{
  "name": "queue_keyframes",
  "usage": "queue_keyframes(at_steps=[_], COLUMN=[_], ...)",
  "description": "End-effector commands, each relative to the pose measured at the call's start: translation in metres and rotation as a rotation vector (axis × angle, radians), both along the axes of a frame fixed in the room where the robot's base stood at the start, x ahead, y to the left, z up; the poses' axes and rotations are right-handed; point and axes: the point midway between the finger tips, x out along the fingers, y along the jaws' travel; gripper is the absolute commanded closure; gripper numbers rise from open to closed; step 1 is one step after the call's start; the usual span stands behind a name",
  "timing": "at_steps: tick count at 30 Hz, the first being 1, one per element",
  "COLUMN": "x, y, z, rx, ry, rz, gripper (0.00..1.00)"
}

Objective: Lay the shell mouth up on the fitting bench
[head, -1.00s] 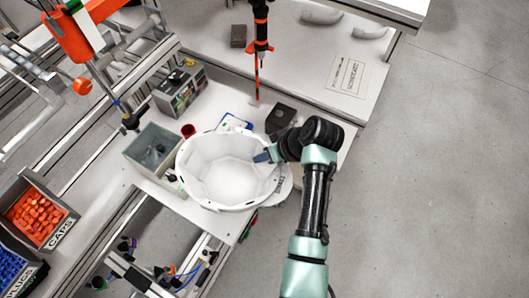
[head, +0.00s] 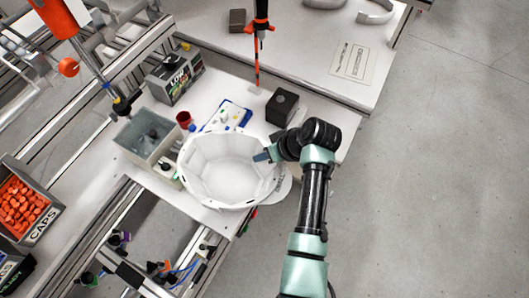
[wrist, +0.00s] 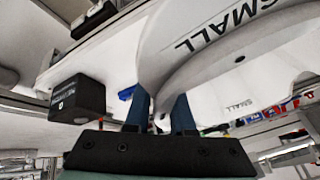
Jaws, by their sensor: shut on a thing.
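The shell (head: 225,170) is a white, faceted bowl-like helmet shell, mouth up, in the middle of the head view. My gripper (head: 263,155) is shut on its right rim. In the wrist view both fingers (wrist: 166,112) close on the white shell (wrist: 215,75), which carries the word SMALL. The bench (head: 226,83) is a pale tabletop lying under and behind the shell in the picture. Whether the shell touches it or hangs above it I cannot tell; its underside is hidden.
A grey bin (head: 147,140) and a red cup (head: 184,118) stand close left of the shell. A blue-and-white card (head: 227,116) and a black box (head: 283,105) are behind it. An orange-black tool (head: 258,50) hangs above. The bench's front edge runs below the shell.

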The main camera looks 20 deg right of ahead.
Motion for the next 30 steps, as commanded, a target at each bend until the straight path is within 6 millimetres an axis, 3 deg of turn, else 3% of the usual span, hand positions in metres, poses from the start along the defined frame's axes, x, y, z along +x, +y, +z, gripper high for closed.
queue_keyframes(at_steps=[2,3,8,20,25,30], x=[0.001,0.001,0.000,-0.002,-0.012,-0.026], y=[0.000,0.000,0.000,-0.002,-0.009,-0.021], z=[0.001,0.001,0.001,0.004,0.022,0.053], rx=[0.000,0.000,0.000,-0.002,-0.002,-0.004], ry=[-0.002,-0.002,-0.002,-0.001,-0.002,-0.006], rz=[-0.001,-0.001,-0.001,-0.001,-0.003,-0.004], gripper=[1.00,0.71,0.43,0.43,0.43,0.43])
